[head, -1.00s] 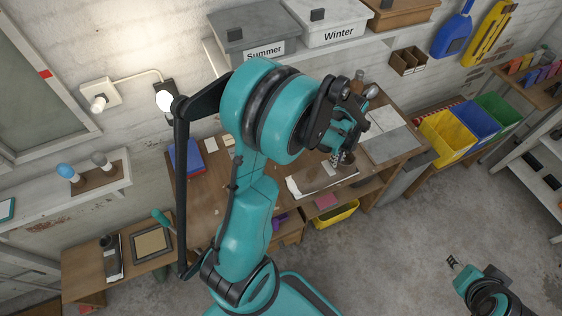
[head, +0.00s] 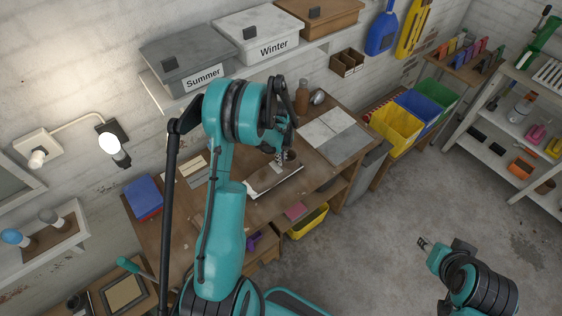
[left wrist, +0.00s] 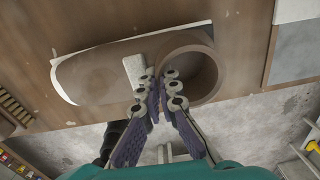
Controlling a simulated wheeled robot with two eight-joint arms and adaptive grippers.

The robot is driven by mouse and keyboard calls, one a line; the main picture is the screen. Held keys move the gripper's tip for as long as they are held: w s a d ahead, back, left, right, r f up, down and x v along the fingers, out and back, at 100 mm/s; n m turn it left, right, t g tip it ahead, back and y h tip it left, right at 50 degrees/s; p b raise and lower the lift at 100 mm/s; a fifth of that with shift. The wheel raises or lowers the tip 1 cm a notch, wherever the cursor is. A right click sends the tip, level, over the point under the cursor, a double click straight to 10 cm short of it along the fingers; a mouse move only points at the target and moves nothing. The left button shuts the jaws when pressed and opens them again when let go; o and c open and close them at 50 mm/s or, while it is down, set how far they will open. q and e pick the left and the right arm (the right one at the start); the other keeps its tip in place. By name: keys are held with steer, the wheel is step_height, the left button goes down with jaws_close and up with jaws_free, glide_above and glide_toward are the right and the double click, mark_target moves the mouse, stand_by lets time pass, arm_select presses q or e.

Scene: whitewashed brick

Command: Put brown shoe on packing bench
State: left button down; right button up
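The brown shoe (head: 272,180) appears to be the low, rounded brown form on a white sheet on the wooden bench (head: 220,215). In the left wrist view the brown shoe (left wrist: 95,75) has its rounded end left, a pale strip in the middle and a round opening at right. My left gripper (head: 280,155) is at the shoe; in its wrist view the left gripper's fingertips (left wrist: 158,82) are close together at the opening's near left rim. Whether they pinch the rim is hidden. My right gripper (head: 424,243) is empty over the floor at right, its prongs apart.
Grey panels (head: 335,135), a brown bottle (head: 302,95) and a blue book (head: 144,195) lie or stand on the bench. Boxes labelled Summer (head: 190,65) and Winter (head: 258,35) sit on the shelf above. Yellow (head: 395,128), blue and green bins stand right. The floor at right is clear.

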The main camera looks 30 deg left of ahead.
arm_select(q)
steer(key=shift+w+f, duration=0.1)
steer(key=shift+f, duration=0.75)
steer(key=shift+r, duration=0.1)
steer(key=shift+f+b, duration=0.25)
steer(key=shift+b, duration=0.05)
steer(key=c, duration=1.7)
jaws_free()
steer(key=shift+r, duration=0.15)
